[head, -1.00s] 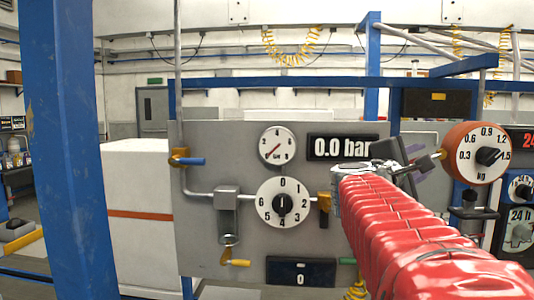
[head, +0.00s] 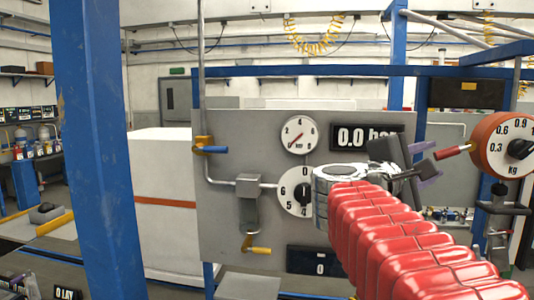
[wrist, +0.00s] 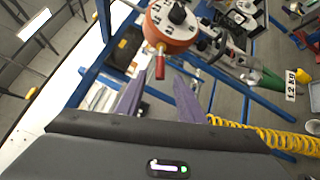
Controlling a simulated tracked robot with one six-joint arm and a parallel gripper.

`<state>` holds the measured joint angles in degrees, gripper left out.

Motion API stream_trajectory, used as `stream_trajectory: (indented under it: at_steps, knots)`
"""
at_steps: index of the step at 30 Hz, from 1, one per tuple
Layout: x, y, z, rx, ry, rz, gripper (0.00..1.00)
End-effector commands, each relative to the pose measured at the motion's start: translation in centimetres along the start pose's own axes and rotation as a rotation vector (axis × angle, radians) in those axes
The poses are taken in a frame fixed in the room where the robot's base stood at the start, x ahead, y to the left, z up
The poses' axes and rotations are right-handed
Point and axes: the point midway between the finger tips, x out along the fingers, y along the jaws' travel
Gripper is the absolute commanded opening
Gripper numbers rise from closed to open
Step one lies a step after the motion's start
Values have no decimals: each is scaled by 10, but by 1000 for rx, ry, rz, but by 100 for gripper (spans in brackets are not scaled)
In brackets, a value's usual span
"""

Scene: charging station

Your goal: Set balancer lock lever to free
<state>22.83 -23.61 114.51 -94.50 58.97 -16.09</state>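The balancer (head: 492,140) is a round orange-red housing with a white kg dial and black knob, at the right edge of the head view. A short red lever (head: 452,152) sticks out from its left side. In the wrist view the balancer (wrist: 172,30) is at the top centre, and the red lever (wrist: 160,66) points down towards my fingers. My gripper (head: 428,160) is just left of the lever in the head view. In the wrist view my gripper (wrist: 160,82) has its purple fingers apart, with the lever's end beyond their tips. No contact shows.
A grey panel (head: 228,130) with gauge, selector dial and pressure display stands left of my arm. A blue post (head: 88,150) is in the left foreground. A yellow coiled hose (wrist: 270,137) runs at right in the wrist view.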

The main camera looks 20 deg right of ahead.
Motion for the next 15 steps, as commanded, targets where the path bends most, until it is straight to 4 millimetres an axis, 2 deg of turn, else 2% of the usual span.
stream_trajectory:
  at_steps: [8, 11, 15]
  knots:
    - [-2, -4, -2, 10, 9, -12, 35]
    - [-7, -16, -8, 39, 35, -48, 35]
    - [-24, -49, -26, 116, 105, -151, 35]
